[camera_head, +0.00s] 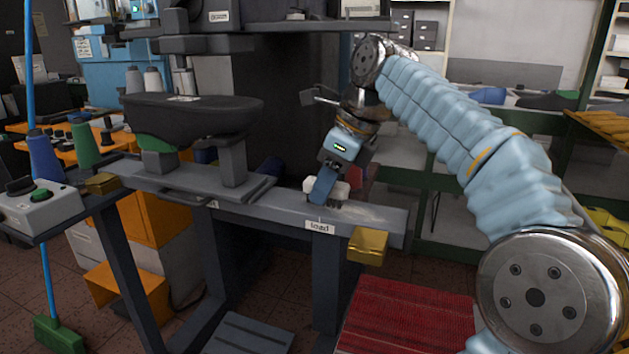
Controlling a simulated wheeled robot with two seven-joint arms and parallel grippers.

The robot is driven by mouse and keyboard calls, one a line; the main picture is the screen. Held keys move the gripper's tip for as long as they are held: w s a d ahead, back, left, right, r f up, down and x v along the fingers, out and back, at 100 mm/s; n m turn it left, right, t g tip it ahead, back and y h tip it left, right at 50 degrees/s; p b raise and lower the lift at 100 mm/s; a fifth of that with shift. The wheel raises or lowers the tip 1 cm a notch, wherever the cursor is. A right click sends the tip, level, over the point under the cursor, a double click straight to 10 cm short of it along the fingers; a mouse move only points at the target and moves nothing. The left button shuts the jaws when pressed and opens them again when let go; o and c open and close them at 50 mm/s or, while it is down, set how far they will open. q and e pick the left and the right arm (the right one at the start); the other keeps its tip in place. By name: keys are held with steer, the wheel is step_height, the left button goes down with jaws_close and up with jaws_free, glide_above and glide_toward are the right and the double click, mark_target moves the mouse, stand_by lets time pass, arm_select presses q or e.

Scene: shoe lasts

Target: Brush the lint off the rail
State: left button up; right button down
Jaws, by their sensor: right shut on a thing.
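The grey rail (275,212) runs across the middle of the view and carries a "load" label on its front. A faint pale patch, which looks like lint, lies on its top toward the right end (375,214). My right gripper (325,190) points down at the rail, shut on a small pale brush (341,190) with dark bristles. The bristles are at the rail's top just above the label; I cannot tell if they touch. The gripper's fingers hide part of the brush. My left gripper is not in view.
A dark shoe last (190,112) sits on a carriage on the rail's left part, under a machine head. Brass blocks stand at the rail's right end (368,245) and left end (102,183). A control box (40,208) is at far left. A red mat (405,318) lies below.

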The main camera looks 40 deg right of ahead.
mark_target(348, 188)
steer(key=shift+s+d+f, duration=0.1)
steer(key=shift+s+d, duration=0.35)
steer(key=shift+s, duration=0.35)
steer(key=shift+s+d+f, duration=0.1)
steer(key=shift+s+d, duration=0.3)
steer(key=shift+s, duration=0.35)
steer(key=shift+s+d+r, duration=0.1)
steer(key=shift+s+d, duration=0.25)
steer(key=shift+s, duration=0.35)
steer(key=shift+s+d+r, duration=0.1)
steer(key=shift+s+d, duration=0.3)
steer(key=shift+s, duration=0.25)
steer(key=shift+s+d, duration=0.35)
steer(key=shift+s, duration=0.35)
steer(key=shift+s+d, duration=0.35)
steer(key=shift+s, duration=0.35)
steer(key=shift+s+d, duration=0.35)
steer(key=shift+s, duration=0.3)
steer(key=shift+w, duration=0.1)
